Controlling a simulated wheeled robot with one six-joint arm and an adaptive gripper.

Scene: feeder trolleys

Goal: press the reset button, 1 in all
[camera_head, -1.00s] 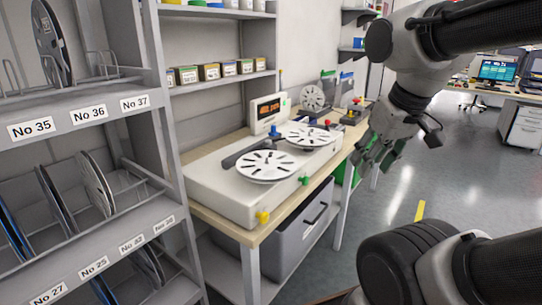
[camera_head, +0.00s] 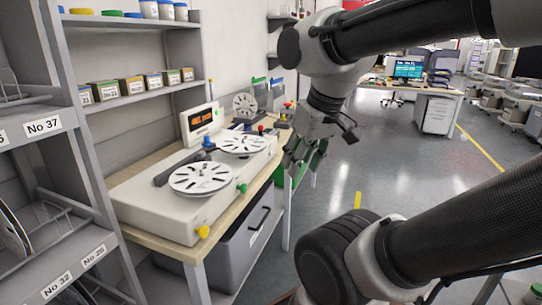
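A white reel-counting machine (camera_head: 160,213) stands on a wood-topped bench, with two white slotted discs on top, the near one (camera_head: 200,178) and the far one (camera_head: 242,144). Its small display (camera_head: 202,118) shows orange text. Coloured knobs or buttons are on it: yellow (camera_head: 202,232) and green (camera_head: 242,188) on the front side, blue (camera_head: 208,141) near the display, and red (camera_head: 261,129) at the far end. I cannot read which one is the reset button. My gripper (camera_head: 303,162) hangs right of the machine's far end, apart from the buttons. Its fingers look spread and empty.
Grey shelving with reels and number labels (camera_head: 43,126) stands at left. Small boxes (camera_head: 130,88) line a wall shelf behind. A grey bin (camera_head: 245,235) sits under the bench (camera_head: 185,249). Open floor (camera_head: 385,170) lies to the right, with a desk and monitor (camera_head: 407,69) farther back.

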